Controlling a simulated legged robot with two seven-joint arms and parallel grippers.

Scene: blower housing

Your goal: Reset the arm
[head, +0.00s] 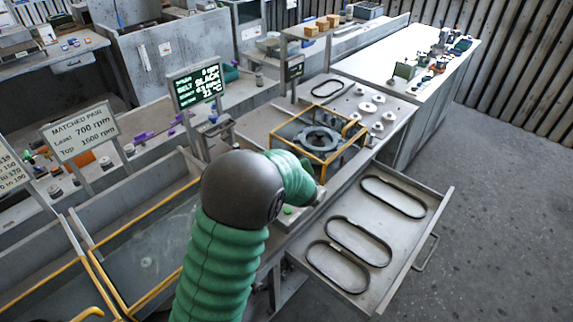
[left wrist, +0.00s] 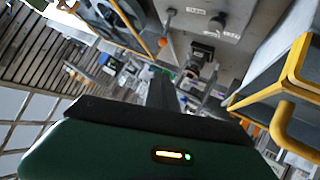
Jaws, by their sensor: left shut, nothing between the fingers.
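My left arm (head: 220,255), with a green ribbed sleeve and a dark round elbow, rises from the bottom of the head view. Its forearm bends right toward the bench's front edge. My left gripper (head: 317,196) is mostly hidden there by the forearm, close in front of the yellow-framed blower housing (head: 336,153). In the left wrist view the dark fingers (left wrist: 162,92) are together with nothing held. A yellow frame (left wrist: 290,75) shows to their right. My right gripper is in neither view.
An open drawer (head: 437,200) with three dark belts (head: 393,196) juts out at the right. A screen reading "BELT SLACK" (head: 197,87) and a "MATCHED PAIR" sign (head: 80,133) stand left of the housing. Pulleys (head: 368,107) sit behind it. The floor (head: 505,190) at right is clear.

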